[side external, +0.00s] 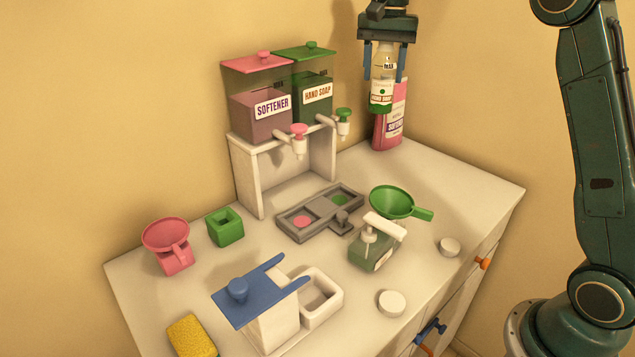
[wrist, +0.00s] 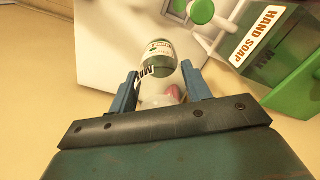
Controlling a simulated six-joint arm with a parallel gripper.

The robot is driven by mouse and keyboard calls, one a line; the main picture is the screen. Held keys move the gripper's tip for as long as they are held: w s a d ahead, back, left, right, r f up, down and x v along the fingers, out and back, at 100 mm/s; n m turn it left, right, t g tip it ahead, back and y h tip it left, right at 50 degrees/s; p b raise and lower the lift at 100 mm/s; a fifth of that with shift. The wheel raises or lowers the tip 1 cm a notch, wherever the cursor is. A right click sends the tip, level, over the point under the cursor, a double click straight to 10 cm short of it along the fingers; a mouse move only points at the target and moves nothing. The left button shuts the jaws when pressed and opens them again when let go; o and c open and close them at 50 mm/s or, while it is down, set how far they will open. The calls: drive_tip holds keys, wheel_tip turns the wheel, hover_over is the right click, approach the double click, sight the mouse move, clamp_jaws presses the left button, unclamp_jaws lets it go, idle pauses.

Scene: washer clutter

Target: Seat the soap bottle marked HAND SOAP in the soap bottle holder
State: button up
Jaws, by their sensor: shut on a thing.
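My gripper (side external: 383,76) is high at the back right, shut on a clear bottle (side external: 383,62) with a green-marked label that seems to read HAND SOAP. The bottle hangs upright above the counter. In the wrist view, my gripper (wrist: 161,92) has its blue fingers on either side of the bottle (wrist: 159,58), which shows a green part and the word MAX. A grey-green pump bottle (side external: 368,252) with a white top stands on the counter; its label is unreadable. I cannot tell for sure which fixture is the soap bottle holder.
A pink SOFTENER bottle (side external: 392,125) stands behind the held bottle. Two dispenser tanks rest on a white stand (side external: 246,175), with a grey tray (side external: 290,230) below. Also present are a green funnel (side external: 392,202), green socket block (side external: 225,230), pink funnel (side external: 166,234), blue-lidded box (side external: 272,328) and sponge (side external: 192,337).

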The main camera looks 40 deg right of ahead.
drive_tip(key=shift+r, duration=0.75)
drive_tip(key=s+a+r+n, duration=0.1)
drive_tip(key=s+a+n, duration=0.1)
drive_tip(key=a, duration=0.8)
drive_tip(key=s+a+n, duration=0.3)
drive_tip(key=a, duration=0.7)
drive_tip(key=s+a+n, duration=0.4)
drive_tip(key=s+a, duration=0.5)
drive_tip(key=a, duration=0.3)
wheel_tip(320, 180, down, 5)
drive_tip(key=shift+d+f, duration=0.1)
wheel_tip(320, 180, down, 16)
